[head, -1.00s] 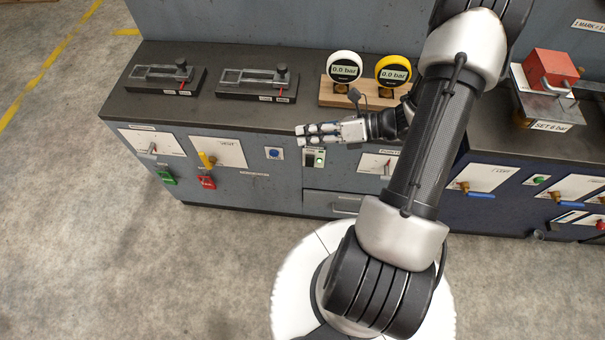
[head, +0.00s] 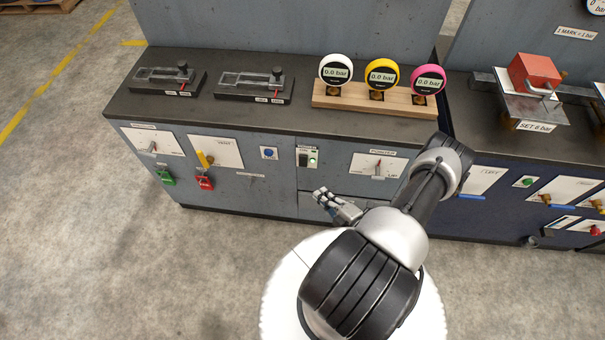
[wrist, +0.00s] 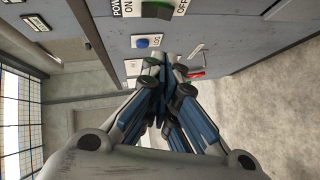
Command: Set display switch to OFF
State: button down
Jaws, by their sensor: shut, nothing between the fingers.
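In the wrist view my gripper's fingers (wrist: 166,62) are together, pointing towards the cabinet front. Three gauges, white (head: 335,72), yellow (head: 381,75) and pink (head: 428,80), show 0.0 bar.
A blue button (head: 268,153) and a yellow-handled valve (head: 205,160) with a red tag (head: 205,183) are left of the plate. A lever panel (head: 378,166) is right of it. A drawer lies below. The floor in front is clear at left.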

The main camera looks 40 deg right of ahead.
jog(key=b, duration=0.2)
send_near(303, 161)
jog(key=w+a+f, duration=0.2)
jog(key=w+a, duration=0.2)
jog(key=a, duration=0.1)
jog(key=shift+w+d+f+b, duration=0.15)
jog(key=shift+w+d+b, duration=0.25)
jog(key=shift+d, duration=0.45)
jog(key=shift+w+d+f+b, duration=0.15)
jog(key=shift+w+d, duration=0.35)
jog(key=shift+d, duration=0.3)
